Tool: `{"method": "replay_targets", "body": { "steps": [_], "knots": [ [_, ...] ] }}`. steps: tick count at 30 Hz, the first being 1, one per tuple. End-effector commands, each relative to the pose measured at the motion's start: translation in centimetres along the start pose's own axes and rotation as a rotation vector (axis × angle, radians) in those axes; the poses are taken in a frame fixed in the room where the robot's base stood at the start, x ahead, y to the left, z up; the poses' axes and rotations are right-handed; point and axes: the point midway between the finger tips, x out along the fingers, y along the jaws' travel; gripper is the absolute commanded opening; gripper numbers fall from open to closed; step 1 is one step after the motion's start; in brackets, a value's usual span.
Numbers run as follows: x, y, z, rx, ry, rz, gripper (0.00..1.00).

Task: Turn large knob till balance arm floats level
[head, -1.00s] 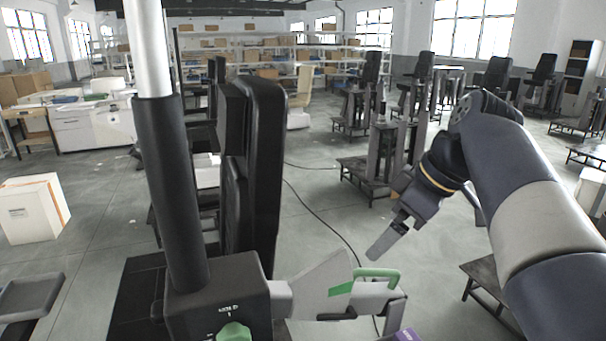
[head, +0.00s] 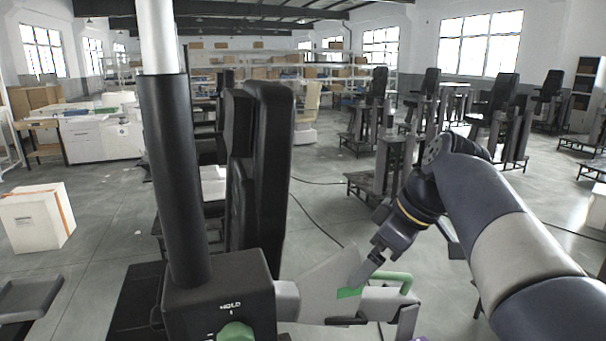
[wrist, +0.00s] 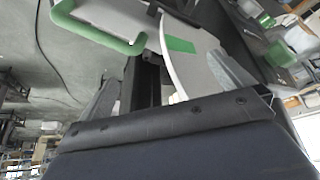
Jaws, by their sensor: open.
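The large knob (head: 236,331) is green, on the front of a black block (head: 218,290) marked HOLD at the column's foot; the bottom edge cuts it off. The balance arm (head: 325,285) is a pale grey plate running right from the block, with a green patch and a green handle (head: 408,283). My gripper (head: 362,268) is at the plate, left of the handle; contact cannot be told. In the wrist view my open gripper (wrist: 165,85) has its fingers either side of a dark bar and pale plate edge, with the green handle (wrist: 100,35) at upper left. The knob is not identifiable there.
A tall black column (head: 175,180) and a black padded backrest (head: 262,165) stand left of my arm. A white box (head: 38,218) is on the floor at left. Several lift columns stand behind at right. A cable crosses open floor.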

Motion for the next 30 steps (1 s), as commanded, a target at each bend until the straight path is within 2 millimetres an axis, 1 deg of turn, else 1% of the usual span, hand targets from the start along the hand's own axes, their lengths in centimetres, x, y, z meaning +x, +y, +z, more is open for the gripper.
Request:
{"method": "replay_targets", "body": {
  "steps": [1, 3, 6, 11, 22, 26, 30],
  "knots": [
    [-1.7, 0.0, -0.4, 0.002, 0.001, 0.003, 1.0],
    [-2.6, 0.0, -0.4, 0.002, 0.002, 0.003, 1.0],
    [-3.5, 0.0, -0.3, 0.0, 0.001, 0.002, 1.0],
    [-3.9, 0.0, -0.2, 0.0, 0.001, 0.001, 1.0],
    [-3.5, 0.0, -0.1, -0.001, 0.001, 0.0, 1.0],
    [-2.4, 0.0, 0.0, -0.002, 0.0, -0.001, 1.0],
    [-0.4, 0.0, 0.1, -0.001, 0.0, -0.001, 1.0]
  ]
}}
